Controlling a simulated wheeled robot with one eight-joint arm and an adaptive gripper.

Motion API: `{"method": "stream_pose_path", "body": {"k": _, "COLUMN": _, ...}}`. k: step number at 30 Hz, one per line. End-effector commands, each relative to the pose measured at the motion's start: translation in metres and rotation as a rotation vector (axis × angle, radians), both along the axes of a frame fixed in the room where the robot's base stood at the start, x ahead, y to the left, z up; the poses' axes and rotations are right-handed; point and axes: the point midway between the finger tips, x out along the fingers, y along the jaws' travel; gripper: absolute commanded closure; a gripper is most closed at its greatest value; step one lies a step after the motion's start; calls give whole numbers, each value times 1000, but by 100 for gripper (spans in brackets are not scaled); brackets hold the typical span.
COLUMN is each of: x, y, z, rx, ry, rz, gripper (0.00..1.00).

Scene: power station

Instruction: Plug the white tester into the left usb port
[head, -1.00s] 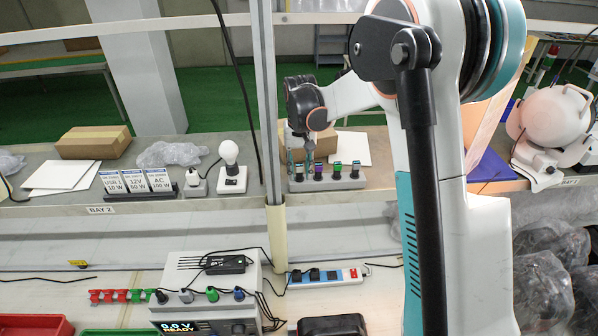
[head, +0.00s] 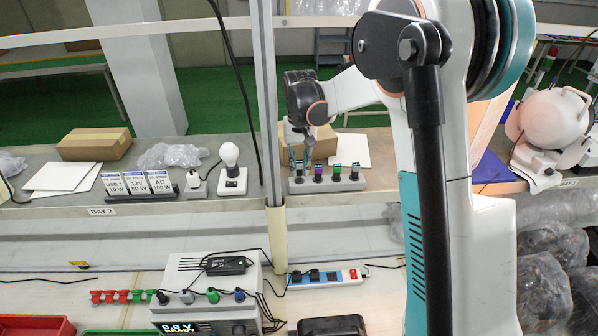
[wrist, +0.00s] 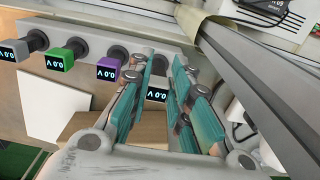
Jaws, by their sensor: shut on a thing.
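The white tester (wrist: 157,95) shows its small dark "0.0 V" screen between my gripper's teal fingers in the wrist view; the fingers hide most of its body. My gripper (wrist: 158,98) is shut on it. In the head view my gripper (head: 307,163) points down at the left end of the tester rack (head: 328,185) on the back shelf. The purple tester (wrist: 109,68) and green tester (wrist: 60,58) stand beside it in the rack. I cannot tell whether the white tester is clear of its rack seat. I cannot make out the left USB port.
Cards marked USB, 12V and AC (head: 135,184) stand left on the shelf, near a bulb on a white base (head: 231,180). A metal post (head: 268,100) rises left of my gripper. A cardboard box (head: 322,142) lies behind the rack. A power strip (head: 325,277) lies on the lower bench.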

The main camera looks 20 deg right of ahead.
Motion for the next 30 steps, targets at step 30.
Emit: {"method": "stream_pose_path", "body": {"k": 30, "x": 0, "y": 0, "z": 39, "rx": 0, "ry": 0, "rz": 0, "gripper": 100}}
